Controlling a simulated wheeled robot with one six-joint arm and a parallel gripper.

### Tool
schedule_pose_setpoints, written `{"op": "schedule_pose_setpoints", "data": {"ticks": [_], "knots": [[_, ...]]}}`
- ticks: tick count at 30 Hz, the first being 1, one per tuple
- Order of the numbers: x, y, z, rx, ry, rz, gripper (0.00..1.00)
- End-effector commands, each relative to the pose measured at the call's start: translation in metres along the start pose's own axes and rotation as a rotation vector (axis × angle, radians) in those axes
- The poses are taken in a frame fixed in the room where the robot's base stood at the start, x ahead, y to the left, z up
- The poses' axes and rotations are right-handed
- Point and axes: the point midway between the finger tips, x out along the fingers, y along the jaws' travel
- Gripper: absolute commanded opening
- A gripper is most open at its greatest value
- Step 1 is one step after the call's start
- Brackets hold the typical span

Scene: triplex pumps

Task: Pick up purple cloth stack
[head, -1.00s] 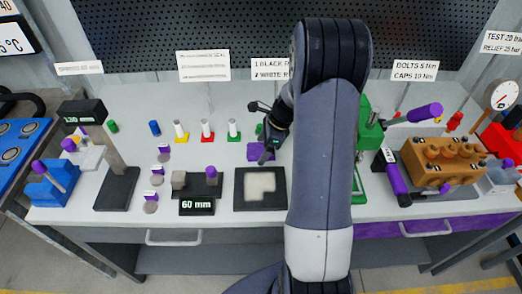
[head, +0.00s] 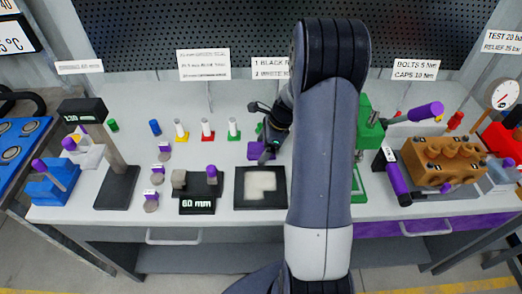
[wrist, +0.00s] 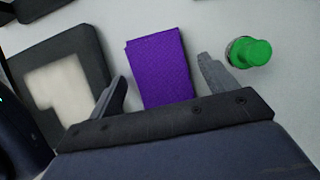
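The purple cloth stack (wrist: 160,68) is a small folded block lying on the white bench top. In the wrist view it lies between the two fingers of my gripper (wrist: 165,88), with a gap on each side. The fingers are open and hold nothing. In the head view the cloth stack (head: 254,151) shows just left of my gripper (head: 266,158), partly hidden behind it. My gripper points down at the stack; its exact height above the bench is hard to tell.
A black tray with a pale pad (head: 262,187) lies in front of the stack. A green-topped cylinder (wrist: 250,52) stands close to one finger in the wrist view. Several coloured bottles (head: 207,130) stand to the left. A green press (head: 370,135) stands to the right.

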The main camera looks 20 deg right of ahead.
Motion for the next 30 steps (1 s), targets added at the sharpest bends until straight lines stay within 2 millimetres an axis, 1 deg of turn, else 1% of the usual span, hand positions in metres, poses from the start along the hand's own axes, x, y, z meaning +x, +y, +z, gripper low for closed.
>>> {"op": "schedule_pose_setpoints", "data": {"ticks": [1,2,17,25,28,30], "knots": [[0.0,0.0,0.0,0.0,0.0,0.0,0.77],[0.0,0.0,0.0,0.0,0.0,0.0,0.74],[0.0,0.0,0.0,0.0,0.0,0.0,0.33],[-0.003,0.0,0.001,-0.001,0.0,-0.001,0.32],[-0.011,-0.001,0.005,-0.003,0.0,-0.002,0.32],[-0.023,-0.001,0.01,-0.003,-0.001,-0.005,0.32]]}}
